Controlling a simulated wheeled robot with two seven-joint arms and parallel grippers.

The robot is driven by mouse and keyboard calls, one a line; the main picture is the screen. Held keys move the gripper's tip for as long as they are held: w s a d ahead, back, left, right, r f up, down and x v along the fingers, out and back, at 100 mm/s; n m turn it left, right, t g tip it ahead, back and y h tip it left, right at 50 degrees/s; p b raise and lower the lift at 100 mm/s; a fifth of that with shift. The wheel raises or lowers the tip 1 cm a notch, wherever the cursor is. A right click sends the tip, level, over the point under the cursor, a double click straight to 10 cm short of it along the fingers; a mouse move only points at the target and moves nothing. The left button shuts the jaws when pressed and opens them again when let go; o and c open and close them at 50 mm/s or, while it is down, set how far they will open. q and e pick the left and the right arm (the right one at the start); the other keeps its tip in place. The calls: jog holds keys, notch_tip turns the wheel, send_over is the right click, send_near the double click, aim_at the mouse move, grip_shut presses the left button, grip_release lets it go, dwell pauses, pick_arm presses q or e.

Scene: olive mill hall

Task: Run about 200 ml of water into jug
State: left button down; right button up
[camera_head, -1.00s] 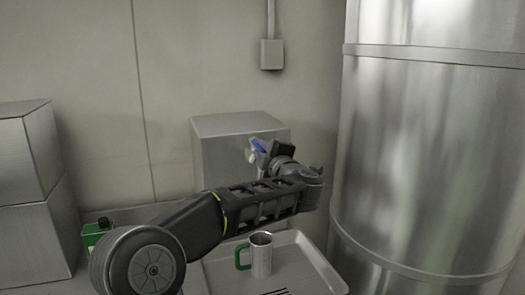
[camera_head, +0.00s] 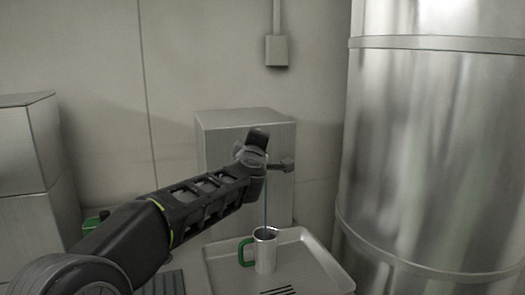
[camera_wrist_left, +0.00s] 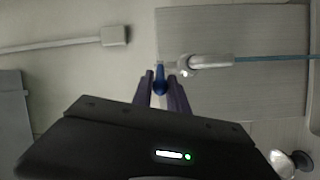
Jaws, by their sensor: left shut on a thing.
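The jug (camera_head: 266,256) is a metal mug with a green handle on its left. It stands upright on the metal tray (camera_head: 325,272). A thin blue-grey stream of water (camera_head: 266,205) falls into it from above; the stream also shows in the left wrist view (camera_wrist_left: 270,58). The tap's metal spout (camera_wrist_left: 210,61) shows in the left wrist view, with a blue lever (camera_wrist_left: 159,82) beside it. My left gripper (camera_wrist_left: 159,74) is shut on this lever. In the head view the gripper hides the lever. The water level in the jug cannot be made out.
A metal box (camera_head: 245,125) stands behind the tap. A large steel tank (camera_head: 430,150) fills the right side. Metal boxes (camera_head: 22,150) stand at the left, and a green object (camera_head: 92,222) is partly hidden behind my arm. The tray's right part is clear.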

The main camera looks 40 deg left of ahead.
pick_arm(q)
jog(key=shift+s+a+m+t+h, duration=0.15)
jog(key=shift+a+m+t+h, duration=0.15)
jog(key=shift+m+t+h, duration=0.15)
jog(key=c, duration=1.4)
grip_release()
jog(key=shift+c, duration=0.2)
jog(key=b+v, duration=0.1)
jog(key=v, duration=0.7)
jog(key=shift+r, duration=0.1)
